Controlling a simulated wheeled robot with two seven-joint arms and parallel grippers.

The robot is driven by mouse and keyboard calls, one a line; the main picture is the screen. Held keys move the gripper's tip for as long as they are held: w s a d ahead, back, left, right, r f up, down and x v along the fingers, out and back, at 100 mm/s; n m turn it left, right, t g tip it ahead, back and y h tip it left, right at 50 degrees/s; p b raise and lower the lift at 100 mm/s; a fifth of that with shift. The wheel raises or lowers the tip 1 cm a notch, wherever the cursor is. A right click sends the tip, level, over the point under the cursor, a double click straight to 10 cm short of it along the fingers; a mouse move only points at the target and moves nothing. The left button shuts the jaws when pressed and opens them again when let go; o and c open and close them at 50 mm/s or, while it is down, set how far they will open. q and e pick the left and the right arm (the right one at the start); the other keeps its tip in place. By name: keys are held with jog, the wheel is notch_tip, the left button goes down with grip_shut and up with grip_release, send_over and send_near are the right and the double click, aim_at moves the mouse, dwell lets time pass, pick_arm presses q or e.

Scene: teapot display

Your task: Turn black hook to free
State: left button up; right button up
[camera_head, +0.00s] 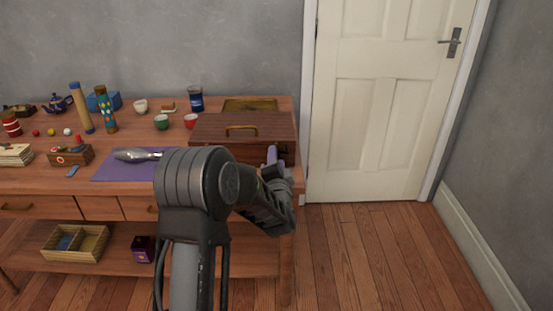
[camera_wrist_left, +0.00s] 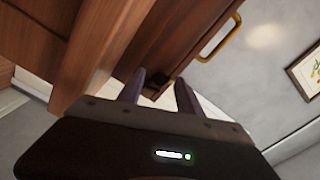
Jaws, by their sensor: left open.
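A dark wooden case (camera_head: 210,127) with a brass handle (camera_head: 241,128) stands at the right end of the table. A small black piece, apparently the black hook (camera_wrist_left: 156,82), is at the case's edge, between the fingertips in the picture. My left gripper (camera_wrist_left: 160,88) is open around or just short of it; I cannot tell whether a finger touches it. In the head view my left gripper (camera_head: 270,164) is at the case's front right, and my arm hides part of the front.
The table (camera_head: 130,185) carries a purple mat (camera_head: 112,170) with a silver object, a blue teapot (camera_head: 56,103), cups and tubes to the left. A white door (camera_head: 385,100) is behind right. The floor (camera_head: 390,255) right of the table is clear.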

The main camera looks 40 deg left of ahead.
pick_arm(q)
jog(key=v, duration=0.6)
jog(key=shift+s+d, duration=0.3)
